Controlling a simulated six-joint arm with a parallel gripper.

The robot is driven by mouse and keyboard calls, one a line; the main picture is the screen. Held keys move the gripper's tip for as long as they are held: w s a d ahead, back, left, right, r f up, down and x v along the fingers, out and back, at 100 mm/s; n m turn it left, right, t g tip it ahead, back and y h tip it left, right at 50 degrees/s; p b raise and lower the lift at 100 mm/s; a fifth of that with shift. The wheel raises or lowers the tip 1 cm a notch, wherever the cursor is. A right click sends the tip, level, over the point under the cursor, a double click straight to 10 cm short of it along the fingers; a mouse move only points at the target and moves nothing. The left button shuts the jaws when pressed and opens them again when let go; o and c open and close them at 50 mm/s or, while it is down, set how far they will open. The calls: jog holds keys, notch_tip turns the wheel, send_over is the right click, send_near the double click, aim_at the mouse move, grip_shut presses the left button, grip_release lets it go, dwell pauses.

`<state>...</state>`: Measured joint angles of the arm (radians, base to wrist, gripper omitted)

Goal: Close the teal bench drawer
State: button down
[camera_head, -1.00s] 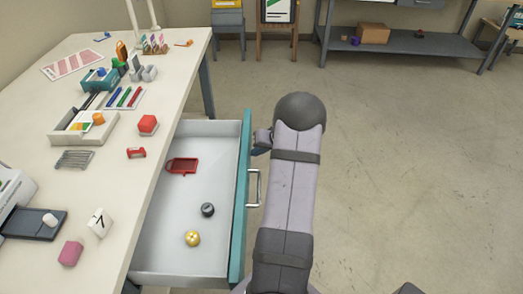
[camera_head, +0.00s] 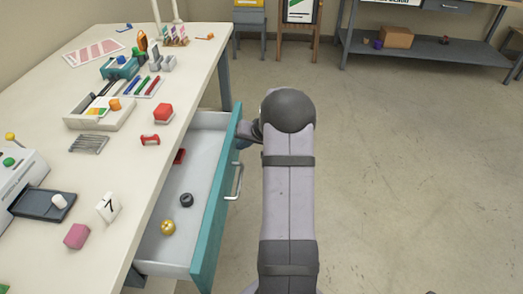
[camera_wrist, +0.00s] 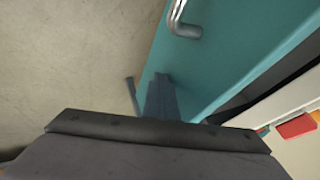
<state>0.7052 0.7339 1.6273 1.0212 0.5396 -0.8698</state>
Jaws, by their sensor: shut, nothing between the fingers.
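The teal-fronted bench drawer (camera_head: 213,202) stands partly open out of the right side of the bench. Its silver handle (camera_head: 235,181) is on the front's outer face. Inside lie a dark round item (camera_head: 187,200), a gold ball (camera_head: 168,228) and a red item (camera_head: 179,157), partly hidden by the bench edge. My gripper (camera_head: 247,133) is at the far end of the drawer front, mostly hidden behind my arm. In the wrist view, the shut finger (camera_wrist: 160,100) is against or very close to the teal front (camera_wrist: 220,70), with the handle (camera_wrist: 180,20) beyond it.
Open floor (camera_head: 400,190) lies to the right. A grey shelf unit (camera_head: 430,48) stands at the back.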

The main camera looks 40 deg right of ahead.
jog(key=w+a+p, duration=0.1)
jog(key=w+a, duration=1)
jog(key=shift+w+a, duration=0.15)
jog(key=shift+w+a+r, duration=0.1)
jog(key=shift+w+a, duration=0.1)
jog(key=shift+a, duration=0.05)
jog(key=shift+s+d+f+b, duration=0.2)
jog(key=shift+s+d+b, duration=0.25)
jog(key=shift+d+b, duration=0.25)
jog(key=shift+s+d+b, duration=0.9)
jog(key=shift+s+b, duration=0.1)
jog(key=shift+b, duration=0.1)
jog(key=v, duration=1)
jog(key=shift+r, duration=0.15)
jog(key=shift+s, duration=0.15)
